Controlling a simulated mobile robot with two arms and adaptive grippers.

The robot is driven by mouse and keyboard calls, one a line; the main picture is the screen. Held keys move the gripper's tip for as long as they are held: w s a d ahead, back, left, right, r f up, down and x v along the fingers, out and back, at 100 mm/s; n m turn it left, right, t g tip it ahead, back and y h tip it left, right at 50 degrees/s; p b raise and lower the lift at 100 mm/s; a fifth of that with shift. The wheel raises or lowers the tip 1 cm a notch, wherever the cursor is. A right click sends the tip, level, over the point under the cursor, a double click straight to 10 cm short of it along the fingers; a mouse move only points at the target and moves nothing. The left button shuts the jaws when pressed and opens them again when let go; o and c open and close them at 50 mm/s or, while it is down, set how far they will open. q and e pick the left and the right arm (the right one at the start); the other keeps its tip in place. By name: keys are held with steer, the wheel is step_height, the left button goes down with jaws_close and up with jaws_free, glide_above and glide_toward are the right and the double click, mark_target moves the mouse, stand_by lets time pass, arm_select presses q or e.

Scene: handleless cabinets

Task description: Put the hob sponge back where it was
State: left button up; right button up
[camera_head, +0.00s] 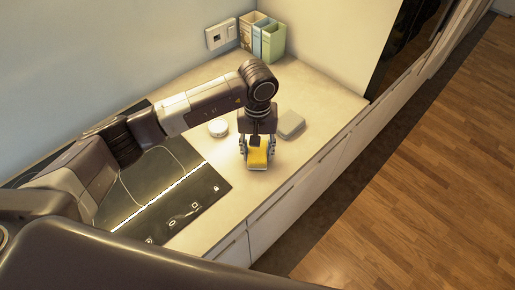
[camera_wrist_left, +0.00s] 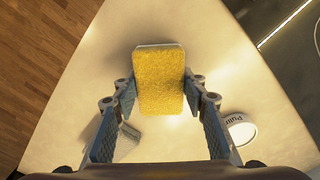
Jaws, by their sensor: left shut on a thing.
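The yellow sponge (camera_head: 257,157) is between the fingers of my left gripper (camera_head: 257,152), over the pale counter just right of the black hob (camera_head: 205,190). My left gripper is shut on it, with a finger at each side. In the left wrist view the sponge (camera_wrist_left: 160,82) shows its yellow face between the two fingers (camera_wrist_left: 160,98), with a thin pale edge at its far end. I cannot tell whether it touches the counter. The hob is partly covered by my left arm. My right gripper is not in view.
A white round tub (camera_head: 218,128) stands left of the gripper and a grey block (camera_head: 291,124) lies to its right, both close. Several upright boxes or books (camera_head: 268,40) stand in the back corner. The counter's front edge is near; wooden floor lies beyond.

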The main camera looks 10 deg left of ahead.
mark_target(257, 150)
arm_select(q)
steer(key=shift+f, duration=0.25)
steer(key=o, duration=1.1)
steer(key=shift+r, duration=0.15)
steer(key=shift+w+r+b, duration=0.1)
steer(key=shift+r+b, duration=0.2)
steer(key=shift+b, duration=0.05)
steer(key=shift+r+b, duration=2)
steer(key=shift+r, duration=3.7)
